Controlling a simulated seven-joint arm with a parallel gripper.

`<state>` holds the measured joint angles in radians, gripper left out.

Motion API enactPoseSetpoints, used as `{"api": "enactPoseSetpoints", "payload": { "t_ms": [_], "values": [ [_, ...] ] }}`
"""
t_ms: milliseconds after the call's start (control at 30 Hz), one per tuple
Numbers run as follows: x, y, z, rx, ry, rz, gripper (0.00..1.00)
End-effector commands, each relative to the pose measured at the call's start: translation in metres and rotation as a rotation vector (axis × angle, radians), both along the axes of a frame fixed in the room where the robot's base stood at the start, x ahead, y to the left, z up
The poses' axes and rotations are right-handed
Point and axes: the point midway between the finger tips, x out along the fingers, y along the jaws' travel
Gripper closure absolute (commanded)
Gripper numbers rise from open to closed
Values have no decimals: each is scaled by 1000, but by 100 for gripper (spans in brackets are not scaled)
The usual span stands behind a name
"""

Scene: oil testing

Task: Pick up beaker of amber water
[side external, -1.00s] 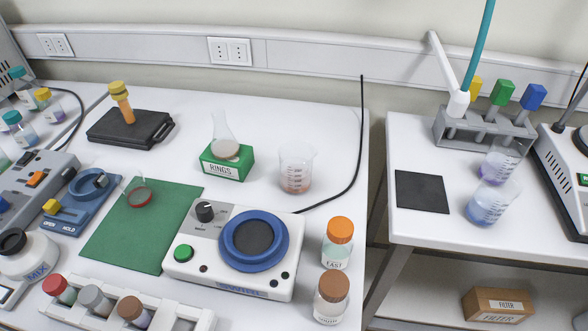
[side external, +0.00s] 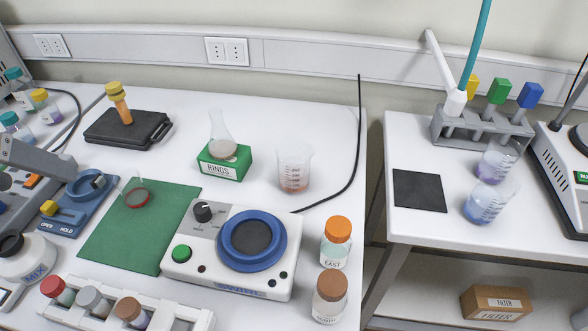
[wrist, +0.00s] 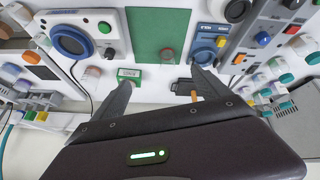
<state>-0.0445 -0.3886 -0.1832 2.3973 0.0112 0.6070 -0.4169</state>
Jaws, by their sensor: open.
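A clear beaker (side external: 294,171) with a shallow layer of reddish-amber liquid stands upright on the white bench in the side external view. It is right of the green RINGS box and behind the hotplate. In the wrist view a small, faint beaker (wrist: 93,72) shows left of the left finger. My gripper (wrist: 160,80) is open and empty in the wrist view, its two grey fingers spread high above the bench, apart from the beaker. In the side external view only a grey piece of my arm or gripper enters at the left edge.
The RINGS box (side external: 222,162) holds a flask (side external: 221,138). The hotplate (side external: 238,250) stands in front of the beaker, and a black cable (side external: 352,168) curves along its right. Two capped bottles stand front right. A gap separates the right bench, which holds two beakers of blue and purple liquid.

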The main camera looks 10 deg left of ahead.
Motion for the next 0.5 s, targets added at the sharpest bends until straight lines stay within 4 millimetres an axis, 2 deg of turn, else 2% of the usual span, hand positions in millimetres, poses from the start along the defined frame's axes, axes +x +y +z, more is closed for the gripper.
{"api": "enactPoseSetpoints", "payload": {
  "t_ms": [33,100,167,200,300,400,500],
  "values": [
    [31,-19,-14,-74,14,61,14],
    [72,-52,-34,-224,17,164,14],
    [101,-85,-54,-382,39,259,14],
    [118,-108,-67,-502,66,331,14],
    [153,-166,-94,-833,175,545,14],
    [182,-215,-111,-1180,332,809,14],
    [208,-243,-116,-1474,494,1071,14]
  ]
}}
